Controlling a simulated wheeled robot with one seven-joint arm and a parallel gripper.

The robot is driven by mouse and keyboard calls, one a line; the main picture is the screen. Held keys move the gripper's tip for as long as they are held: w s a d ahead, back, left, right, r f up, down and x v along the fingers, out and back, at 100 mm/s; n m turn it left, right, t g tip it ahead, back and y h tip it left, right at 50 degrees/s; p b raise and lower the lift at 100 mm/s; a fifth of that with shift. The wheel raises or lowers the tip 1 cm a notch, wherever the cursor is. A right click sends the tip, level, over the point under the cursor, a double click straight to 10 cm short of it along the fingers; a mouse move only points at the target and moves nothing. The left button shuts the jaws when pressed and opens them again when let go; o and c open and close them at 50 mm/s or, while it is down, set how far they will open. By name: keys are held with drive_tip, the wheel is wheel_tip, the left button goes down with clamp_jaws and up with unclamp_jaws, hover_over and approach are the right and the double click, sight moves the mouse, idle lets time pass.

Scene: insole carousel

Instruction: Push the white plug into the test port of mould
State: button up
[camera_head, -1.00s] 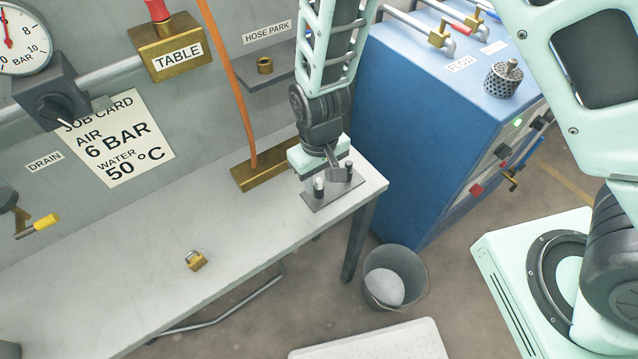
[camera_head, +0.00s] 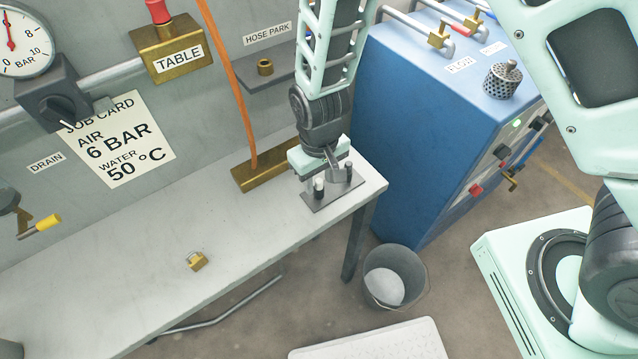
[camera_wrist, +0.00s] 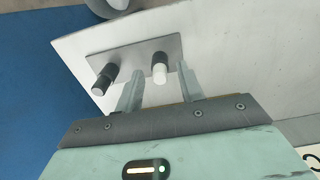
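The white plug (camera_head: 319,187) stands upright on a small grey plate (camera_head: 318,205) at the right end of the bench. In the wrist view the white plug (camera_wrist: 160,69) has a white upper part and a dark lower part, and it stands between the tips of my gripper (camera_wrist: 160,76). The fingers are open, with a gap on both sides of the plug. A dark plug with a pale grey end (camera_wrist: 103,80) stands on the same plate, outside the fingers. In the head view my gripper (camera_head: 329,181) is low over the plate. I cannot make out a mould or its test port.
A brass block (camera_head: 248,180) with an orange hose stands behind the plate. A padlock (camera_head: 196,261) lies on the bench (camera_head: 130,285). A blue cabinet (camera_head: 400,130) stands close on the right, with a bucket (camera_head: 392,276) below. The bench's middle is mostly clear.

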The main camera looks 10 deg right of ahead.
sight(319, 180)
clamp_jaws()
drive_tip(key=shift+r, duration=0.1)
drive_tip(key=shift+r+p, duration=2.65)
drive_tip(key=shift+r, duration=0.25)
drive_tip(key=shift+r, duration=0.1)
wheel_tip(319, 180, up, 7)
drive_tip(key=p, duration=0.6)
